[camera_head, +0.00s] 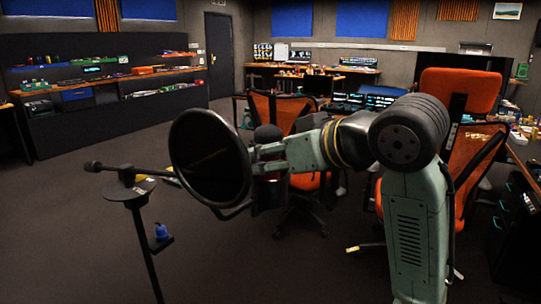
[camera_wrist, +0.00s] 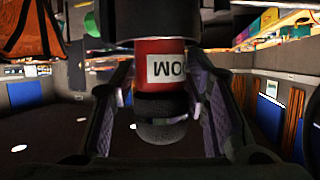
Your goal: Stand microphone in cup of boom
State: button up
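The microphone has a dark foam head (camera_head: 268,137) and a red body with a white label (camera_wrist: 166,68). In the head view its body is partly hidden by my gripper (camera_head: 264,158) and the round black pop filter. In the wrist view the microphone appears upside down, its foam head (camera_wrist: 165,130) between my fingers (camera_wrist: 162,85). The fingers look open, with narrow gaps beside it. The body meets a wider dark piece (camera_wrist: 160,22), seemingly the boom's cup; how deep it sits cannot be told. The boom (camera_head: 110,167) reaches right behind the pop filter (camera_head: 208,158).
A stand with a dark round top (camera_head: 130,189) holds the boom at left; a blue item (camera_head: 161,232) sits on its small shelf. Orange chairs (camera_head: 280,110) stand behind and right of my arm. A long shelf unit (camera_head: 60,130) lines the left. Floor at left is clear.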

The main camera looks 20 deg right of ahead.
jog(key=shift+o, duration=1.3)
jog(key=shift+r, duration=0.2)
jog(key=b+v, duration=0.1)
jog(key=v, duration=1.1)
jog(key=shift+b, duration=0.4)
